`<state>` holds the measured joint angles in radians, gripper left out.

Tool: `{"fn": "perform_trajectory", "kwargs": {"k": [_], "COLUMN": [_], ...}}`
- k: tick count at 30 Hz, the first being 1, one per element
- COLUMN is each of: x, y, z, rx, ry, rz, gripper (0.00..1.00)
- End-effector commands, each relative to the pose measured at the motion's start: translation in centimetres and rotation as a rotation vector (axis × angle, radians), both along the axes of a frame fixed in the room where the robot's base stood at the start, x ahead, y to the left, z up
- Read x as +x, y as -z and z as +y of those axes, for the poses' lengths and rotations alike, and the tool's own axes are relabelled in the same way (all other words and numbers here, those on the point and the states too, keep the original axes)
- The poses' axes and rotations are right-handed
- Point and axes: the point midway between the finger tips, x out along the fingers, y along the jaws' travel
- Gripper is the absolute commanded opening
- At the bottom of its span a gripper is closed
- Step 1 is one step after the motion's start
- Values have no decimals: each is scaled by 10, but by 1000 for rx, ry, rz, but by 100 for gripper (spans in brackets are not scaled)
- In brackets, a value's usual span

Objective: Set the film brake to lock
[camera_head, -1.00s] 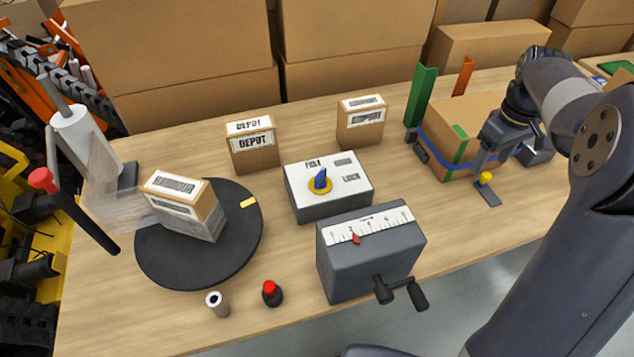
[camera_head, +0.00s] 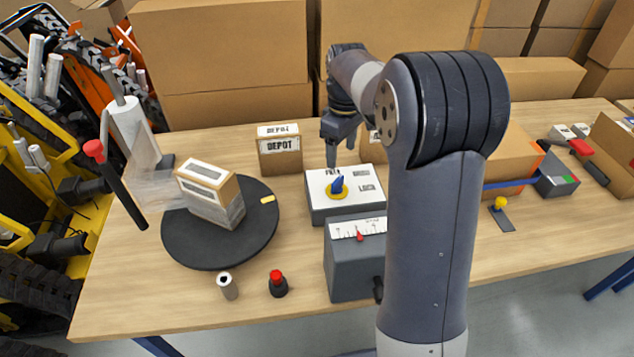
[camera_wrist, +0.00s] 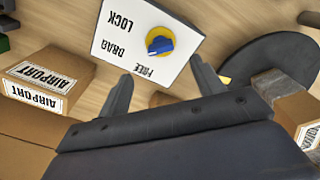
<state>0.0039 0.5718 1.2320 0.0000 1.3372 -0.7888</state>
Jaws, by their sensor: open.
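The film brake (camera_head: 318,212) is a grey box with a white top, in the middle of the table in the head view. A blue knob (camera_head: 337,186) stands on a yellow disc on it. In the wrist view the white top (camera_wrist: 112,48) shows the labels FREE, DRAG and LOCK, upside down, and the knob (camera_wrist: 160,43). I cannot tell for certain which label the knob points at. My gripper (camera_head: 336,160) hangs behind and above the brake, apart from the knob. In the wrist view its two fingers (camera_wrist: 162,86) are spread, with nothing between them.
A dark turntable (camera_head: 190,252) with a wrapped carton (camera_head: 212,196) stands left. A DEPOT box (camera_head: 280,150) is behind the brake. A grey crank box (camera_head: 348,270) with a scale stands in front. A red button (camera_head: 277,284) sits front left. My arm hides part of the right side.

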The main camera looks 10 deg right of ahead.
Motion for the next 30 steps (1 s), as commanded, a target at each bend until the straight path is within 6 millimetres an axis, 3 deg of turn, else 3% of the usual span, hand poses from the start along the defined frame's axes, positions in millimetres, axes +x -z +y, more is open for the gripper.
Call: {"fn": "perform_trajectory", "kwargs": {"k": [18, 30], "x": [-1, 0], "y": [96, 106], "z": [0, 0], "rx": [1, 0], "ry": [0, 0], "rz": [4, 0], "gripper": [64, 64]}}
